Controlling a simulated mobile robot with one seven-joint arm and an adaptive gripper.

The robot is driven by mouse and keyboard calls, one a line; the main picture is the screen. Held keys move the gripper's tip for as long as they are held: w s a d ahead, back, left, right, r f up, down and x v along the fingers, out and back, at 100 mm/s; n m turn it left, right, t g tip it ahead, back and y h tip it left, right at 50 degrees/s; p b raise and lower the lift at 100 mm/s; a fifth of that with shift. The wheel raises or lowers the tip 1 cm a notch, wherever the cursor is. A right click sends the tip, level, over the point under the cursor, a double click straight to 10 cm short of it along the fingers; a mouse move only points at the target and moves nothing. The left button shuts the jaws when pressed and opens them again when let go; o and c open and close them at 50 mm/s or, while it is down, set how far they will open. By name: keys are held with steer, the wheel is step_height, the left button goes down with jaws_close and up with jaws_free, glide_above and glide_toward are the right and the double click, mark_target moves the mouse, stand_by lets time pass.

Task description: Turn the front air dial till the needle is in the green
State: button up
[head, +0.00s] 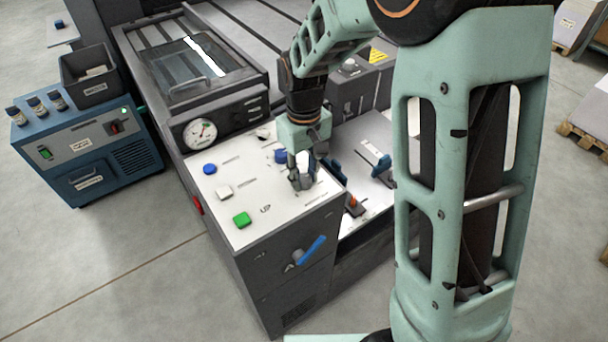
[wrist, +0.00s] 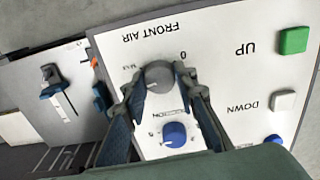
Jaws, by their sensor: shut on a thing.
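The front air dial (wrist: 158,74) is a grey round knob on the white panel (wrist: 225,60), beside the printed FRONT AIR label. My gripper (wrist: 157,82) is shut on it, with one finger on each side. In the head view my gripper (head: 301,180) points down at the right part of the panel and mostly hides the dial. The round pressure gauge (head: 200,133) stands on the dark face behind the panel. Its white face shows a green part, but it is too small to read the needle surely.
A blue knob (wrist: 174,135) lies close to my fingers. Green (head: 242,219), white (head: 224,193) and blue (head: 210,169) buttons sit on the panel's left part. A blue-handled lever (head: 312,250) is on the front face. Blue clips and an orange part lie right of the panel.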

mark_target(304, 178)
steer(key=shift+m, duration=0.6)
steer(key=o, duration=1.2)
steer(key=shift+c, duration=0.2)
step_height(304, 178, up, 12)
stand_by(1.6)
